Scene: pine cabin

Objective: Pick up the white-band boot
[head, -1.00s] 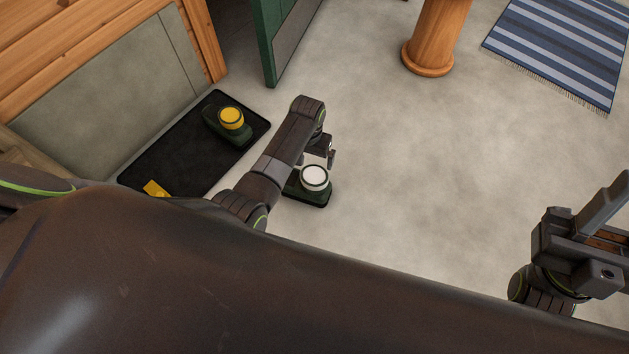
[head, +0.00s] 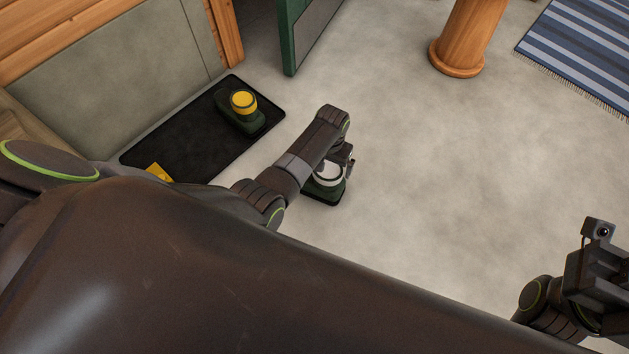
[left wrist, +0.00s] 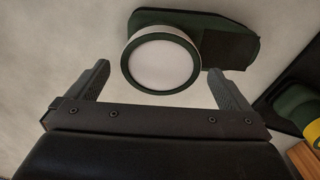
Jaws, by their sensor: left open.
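The white-band boot (head: 325,194) stands on the bare floor, dark green with a white band round its top. My left arm partly hides it in the head view. In the left wrist view its round pale top (left wrist: 160,62) faces the camera, with the green foot stretching up and right. My left gripper (head: 343,166) is over the boot, open and empty. In the left wrist view its fingers (left wrist: 158,78) are spread on either side of the boot's top, apart from it. My right gripper (head: 600,275) is at the right edge, partly cut off; its jaws are unclear.
A black tray (head: 180,145) lies by the wall bench, holding a yellow-band boot (head: 243,103) and a partly hidden yellow thing (head: 159,172). A green door (head: 293,35), a wooden post (head: 465,40) and a striped rug (head: 585,50) are farther off. The floor at right is clear.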

